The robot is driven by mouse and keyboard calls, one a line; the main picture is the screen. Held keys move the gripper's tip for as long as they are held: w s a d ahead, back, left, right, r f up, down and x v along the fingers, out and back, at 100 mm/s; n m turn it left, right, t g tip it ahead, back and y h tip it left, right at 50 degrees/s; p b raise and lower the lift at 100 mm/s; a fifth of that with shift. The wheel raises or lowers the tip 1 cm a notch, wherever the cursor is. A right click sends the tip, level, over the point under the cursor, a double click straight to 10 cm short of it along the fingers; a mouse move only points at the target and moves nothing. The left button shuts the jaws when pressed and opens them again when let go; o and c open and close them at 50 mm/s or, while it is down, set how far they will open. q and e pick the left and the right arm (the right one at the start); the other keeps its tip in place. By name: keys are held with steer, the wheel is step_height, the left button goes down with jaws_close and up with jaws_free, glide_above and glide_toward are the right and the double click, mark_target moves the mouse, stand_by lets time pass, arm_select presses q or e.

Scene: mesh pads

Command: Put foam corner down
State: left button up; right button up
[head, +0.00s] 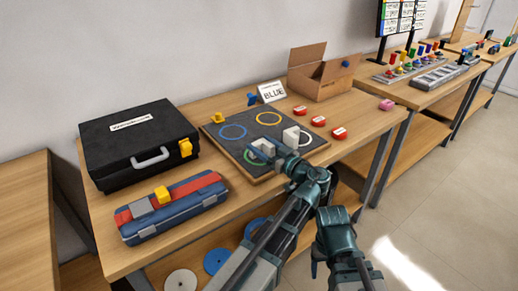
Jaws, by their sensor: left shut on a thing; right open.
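A dark square board (228,137) with coloured rings lies on the wooden table. A blue ring (232,131), a yellow ring (268,118) and part of a green ring (247,160) show on it. My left gripper (264,152) is over the board's near part, shut on a pale grey piece that looks like the foam corner (266,145). The gripper partly hides it, and I cannot tell whether it touches the board. A white block (291,137) stands just to the right. My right gripper (316,266) is low in front of the table, mostly hidden by its arm.
A sign reading BLUE (272,92) stands behind the board. A black case (137,146) and a blue-red toolbox (172,209) are at left. An open cardboard box (320,80) stands at the back. Several red pieces (318,121) lie to the right of the board.

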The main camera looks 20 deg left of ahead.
arm_select(q)
steer(key=shift+r, duration=0.15)
steer(key=shift+f, duration=0.3)
steer(key=o, duration=1.2)
steer(key=shift+o, duration=0.2)
